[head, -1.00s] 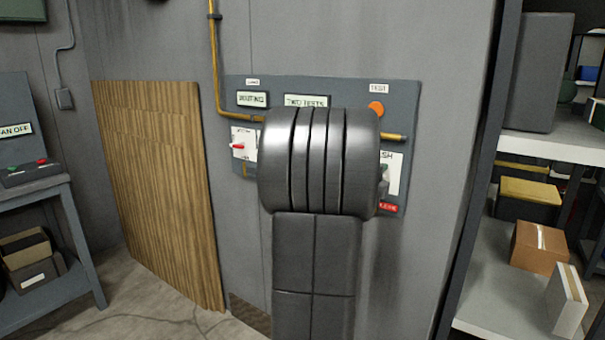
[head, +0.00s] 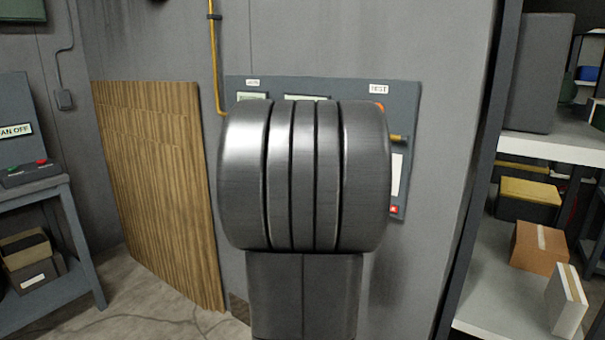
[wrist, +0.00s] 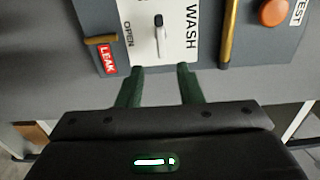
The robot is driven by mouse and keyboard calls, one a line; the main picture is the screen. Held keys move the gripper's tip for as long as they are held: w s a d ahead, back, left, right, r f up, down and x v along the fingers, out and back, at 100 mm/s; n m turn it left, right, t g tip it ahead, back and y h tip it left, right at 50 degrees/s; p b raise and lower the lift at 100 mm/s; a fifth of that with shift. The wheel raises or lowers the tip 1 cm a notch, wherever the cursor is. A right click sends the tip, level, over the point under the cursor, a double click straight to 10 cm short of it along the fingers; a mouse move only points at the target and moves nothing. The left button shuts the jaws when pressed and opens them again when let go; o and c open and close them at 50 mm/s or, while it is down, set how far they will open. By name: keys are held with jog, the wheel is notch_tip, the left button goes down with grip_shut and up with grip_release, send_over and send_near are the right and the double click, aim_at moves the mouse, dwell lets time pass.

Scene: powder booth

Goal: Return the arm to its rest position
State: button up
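My arm stands in the middle of the head view and hides most of the wall panel (head: 408,100) and my own gripper. In the wrist view my gripper (wrist: 160,72) shows two green fingers spread apart with nothing between them. The fingers point at the lower edge of the panel. Beyond them is a white plate (wrist: 170,25) marked WASH and OPEN with a small dark lever (wrist: 158,20). The fingers look apart from the lever. A red LEAK label (wrist: 108,58) is left of the plate, and an orange button (wrist: 273,12) is at the right.
A brown corrugated board (head: 155,190) leans on the wall at left. A bench (head: 40,195) with a red and green button box stands farther left. A shelf (head: 500,300) with boxes is at right. A yellow pipe (head: 213,60) runs down the wall.

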jog(key=x, duration=0.8)
jog(key=shift+w+d, duration=0.15)
jog(key=shift+d, duration=0.1)
jog(key=shift+w+d+r+n+p, duration=0.1)
jog(key=shift+w+r+n+p, duration=0.2)
jog(key=shift+p, duration=0.25)
jog(key=shift+s+r+n+p, duration=0.15)
jog(key=shift+r+n+p, duration=0.1)
jog(key=shift+n+p, duration=0.65)
jog(key=n+p, duration=0.3)
jog(key=n, duration=0.1)
jog(key=shift+r+p, duration=0.1)
jog(key=shift+p, duration=0.2)
